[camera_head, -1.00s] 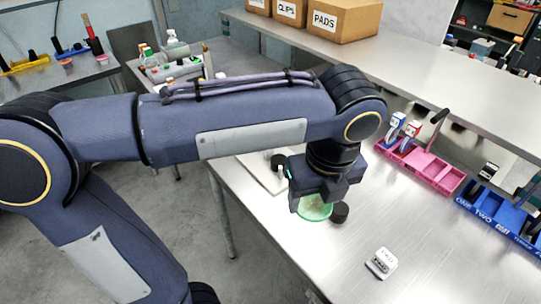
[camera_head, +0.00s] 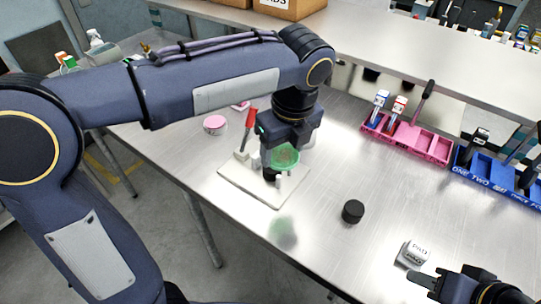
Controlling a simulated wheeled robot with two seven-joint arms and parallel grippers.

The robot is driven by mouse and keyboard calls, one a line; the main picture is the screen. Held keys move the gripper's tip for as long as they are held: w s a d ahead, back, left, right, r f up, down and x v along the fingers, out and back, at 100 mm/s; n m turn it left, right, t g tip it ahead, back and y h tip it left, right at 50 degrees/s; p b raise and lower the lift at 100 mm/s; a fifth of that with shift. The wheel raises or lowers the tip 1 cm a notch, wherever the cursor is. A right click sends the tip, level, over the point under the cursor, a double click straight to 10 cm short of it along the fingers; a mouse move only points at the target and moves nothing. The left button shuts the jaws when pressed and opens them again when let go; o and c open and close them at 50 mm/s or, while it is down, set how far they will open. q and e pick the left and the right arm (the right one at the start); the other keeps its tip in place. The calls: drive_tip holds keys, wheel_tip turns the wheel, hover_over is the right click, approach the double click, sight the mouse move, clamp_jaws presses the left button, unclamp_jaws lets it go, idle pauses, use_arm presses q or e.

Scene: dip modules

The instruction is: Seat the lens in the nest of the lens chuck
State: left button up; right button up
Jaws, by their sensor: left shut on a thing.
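My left gripper (camera_head: 287,150) is shut on the green, clear, disc-like lens (camera_head: 287,160) and holds it raised over the right side of a pale board (camera_head: 238,179). This board carries a red upright handle (camera_head: 250,118), small white blocks and a black round part (camera_head: 269,174), and appears to be the lens chuck. The nest itself is hard to make out, partly hidden by the gripper and lens. I cannot tell how high the lens is. My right gripper (camera_head: 424,281) shows at the lower right edge, away from the chuck; its jaw gap is unclear.
A black cylinder (camera_head: 352,212) stands right of the board. A white PAD block (camera_head: 414,251) lies near my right gripper. A pink tray (camera_head: 430,148) and a blue tray (camera_head: 487,180) stand at the back right. A pink-topped tin (camera_head: 215,124) is behind the board.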

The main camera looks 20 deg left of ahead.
use_arm(q)
drive_tip(key=w+a+f, duration=0.1)
drive_tip(key=f, duration=0.1)
drive_tip(key=w+a+f, duration=0.1)
drive_tip(key=w+f, duration=0.1)
drive_tip(key=w+a+f, duration=0.1)
drive_tip(key=w+f, duration=0.1)
drive_tip(key=shift+a+f, duration=0.1)
drive_tip(key=shift+a, duration=0.15)
drive_tip(key=shift+w+f, duration=0.2)
drive_tip(key=shift+f, duration=1.55)
drive_tip(key=shift+f, duration=0.15)
drive_tip(key=o, duration=0.9)
drive_tip(key=shift+o, duration=0.2)
